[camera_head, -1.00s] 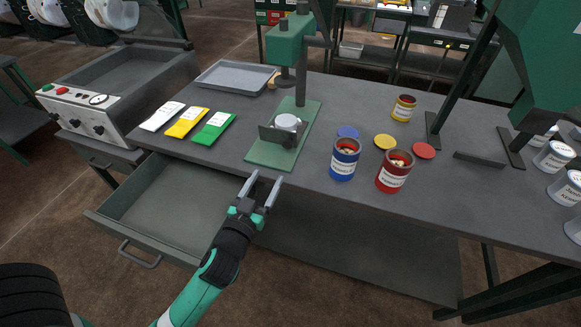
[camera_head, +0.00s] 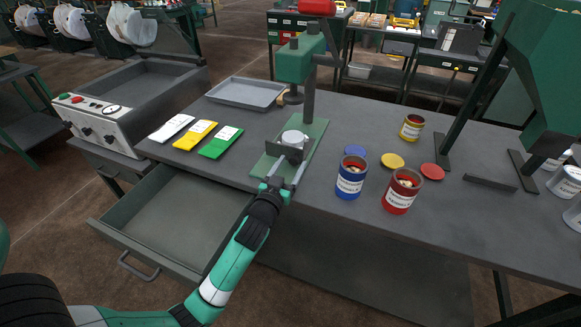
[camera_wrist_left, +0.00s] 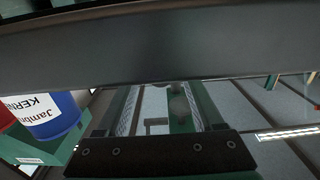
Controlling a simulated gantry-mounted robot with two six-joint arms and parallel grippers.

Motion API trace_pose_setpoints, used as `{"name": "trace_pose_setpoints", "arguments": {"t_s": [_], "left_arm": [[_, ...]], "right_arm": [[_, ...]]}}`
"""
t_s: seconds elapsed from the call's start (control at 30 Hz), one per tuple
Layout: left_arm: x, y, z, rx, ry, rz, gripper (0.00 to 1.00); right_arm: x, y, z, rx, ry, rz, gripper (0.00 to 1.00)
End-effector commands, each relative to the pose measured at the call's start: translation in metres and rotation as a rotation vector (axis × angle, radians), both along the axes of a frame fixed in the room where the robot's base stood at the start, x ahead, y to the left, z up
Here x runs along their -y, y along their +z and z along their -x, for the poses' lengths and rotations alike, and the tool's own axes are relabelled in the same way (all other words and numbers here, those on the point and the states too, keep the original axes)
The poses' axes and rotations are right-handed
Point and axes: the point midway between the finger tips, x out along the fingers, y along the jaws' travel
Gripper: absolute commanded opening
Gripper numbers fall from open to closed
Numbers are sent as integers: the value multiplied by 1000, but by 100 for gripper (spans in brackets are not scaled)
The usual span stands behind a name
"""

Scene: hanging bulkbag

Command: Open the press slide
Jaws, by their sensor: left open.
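The green press (camera_head: 294,62) stands on the workbench on a green base plate (camera_head: 312,137). Its slide (camera_head: 283,150) is a dark grey upright plate low on the base, beside a pale round cup (camera_head: 293,138) under the press head. My left gripper (camera_head: 288,166) is open at the near end of the base, its two fingers pointing toward the slide. Whether they touch it, I cannot tell. In the left wrist view the fingers (camera_wrist_left: 166,110) are spread, and a wide dark bar crosses in front of them; I cannot tell what it is. My right gripper is not in view.
A blue can (camera_head: 350,178) and a red can (camera_head: 401,191) stand right of the press, with lids behind them. Three pouches (camera_head: 196,135) lie to the left, a grey tray (camera_head: 245,92) behind. An open drawer (camera_head: 165,215) juts out below the bench, left of my arm.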

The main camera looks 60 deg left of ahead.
Motion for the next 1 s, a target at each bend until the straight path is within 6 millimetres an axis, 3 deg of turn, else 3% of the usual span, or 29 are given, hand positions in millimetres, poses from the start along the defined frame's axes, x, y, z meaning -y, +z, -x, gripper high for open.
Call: {"name": "trace_pose_setpoints", "arguments": {"t_s": [0.13,0.5,1.0], "left_arm": [[0,0,0,0,0,0,67],[0,0,1,-1,0,1,0],[0,0,1,-1,0,1,0]], "right_arm": [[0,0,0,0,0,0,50],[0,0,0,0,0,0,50],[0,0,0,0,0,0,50]]}}
